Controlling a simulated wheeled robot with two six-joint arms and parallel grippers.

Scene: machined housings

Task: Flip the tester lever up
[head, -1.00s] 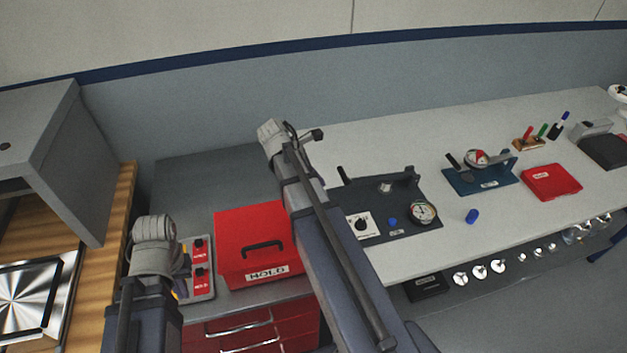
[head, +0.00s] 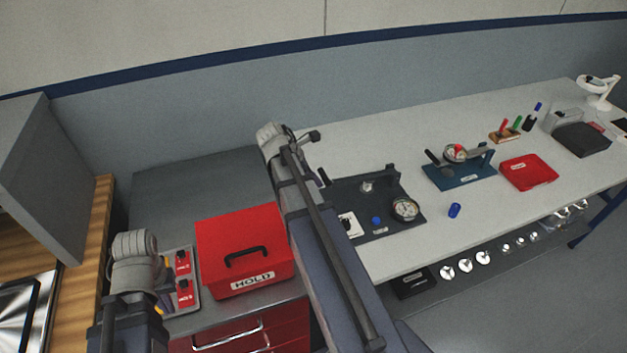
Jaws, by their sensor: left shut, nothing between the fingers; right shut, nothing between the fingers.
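The tester appears to be the dark plate (head: 376,222) at the near left of the white bench, with a round gauge (head: 405,208), a blue button and a white dial panel. A black lever handle (head: 324,176) sticks up at its back left, beside my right arm. My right gripper (head: 272,137) is shut and empty, left of the plate; its fingertips are not clear. My arm covers the plate's left edge. My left gripper (head: 135,245) is shut and empty at the lower left, far from the tester; its fingers are also unclear.
On the bench are a blue gauge fixture (head: 465,178), a red case (head: 528,172) and a blue cylinder (head: 454,210). Bench space behind the tester is clear.

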